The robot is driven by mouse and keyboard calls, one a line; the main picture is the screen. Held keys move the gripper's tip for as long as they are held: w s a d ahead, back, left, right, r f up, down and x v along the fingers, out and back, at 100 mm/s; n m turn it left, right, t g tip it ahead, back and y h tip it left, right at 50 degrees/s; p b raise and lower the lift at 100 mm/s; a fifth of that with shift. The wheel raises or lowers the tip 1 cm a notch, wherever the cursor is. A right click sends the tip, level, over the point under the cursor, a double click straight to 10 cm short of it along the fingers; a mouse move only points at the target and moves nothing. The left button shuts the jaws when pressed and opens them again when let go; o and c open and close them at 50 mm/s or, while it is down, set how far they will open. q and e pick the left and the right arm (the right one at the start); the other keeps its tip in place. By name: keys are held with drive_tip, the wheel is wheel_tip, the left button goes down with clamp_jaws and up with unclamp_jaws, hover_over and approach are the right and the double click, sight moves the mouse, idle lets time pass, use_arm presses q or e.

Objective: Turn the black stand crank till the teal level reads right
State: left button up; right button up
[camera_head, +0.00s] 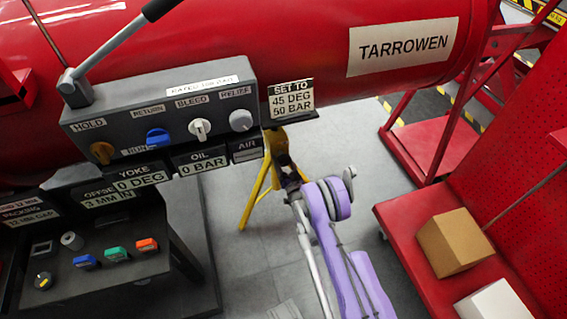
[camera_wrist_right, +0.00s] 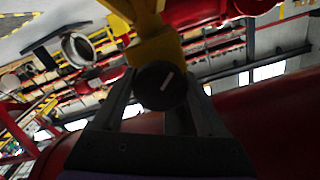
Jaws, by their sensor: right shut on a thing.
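A yellow stand (camera_head: 257,192) stands on the floor below the red pipe, partly hidden by the panel and my right arm. My right gripper (camera_head: 288,178) is at the dark upper part of this stand. In the right wrist view, my right gripper (camera_wrist_right: 161,100) is shut on a round black knob with a white mark, which I take for the black stand crank (camera_wrist_right: 158,84). The yellow body of the stand (camera_wrist_right: 150,45) is right behind the knob. I cannot make out the teal level in either view. My left gripper is not in view.
A grey panel (camera_head: 158,112) with knobs and a lever is at the left, beside the red pipe (camera_head: 300,45). A sign (camera_head: 291,99) reads "SET TO 45 DEG 50 BAR"; a yoke display (camera_head: 139,182) reads 0 DEG. A red cart (camera_head: 405,222) carries boxes at the right.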

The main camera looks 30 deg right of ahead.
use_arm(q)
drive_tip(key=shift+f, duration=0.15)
use_arm(e)
drive_tip(key=m, duration=0.5)
drive_tip(key=shift+w+r, duration=0.1)
idle(0.3)
drive_tip(key=o, duration=1.3)
drive_tip(key=shift+a, duration=0.1)
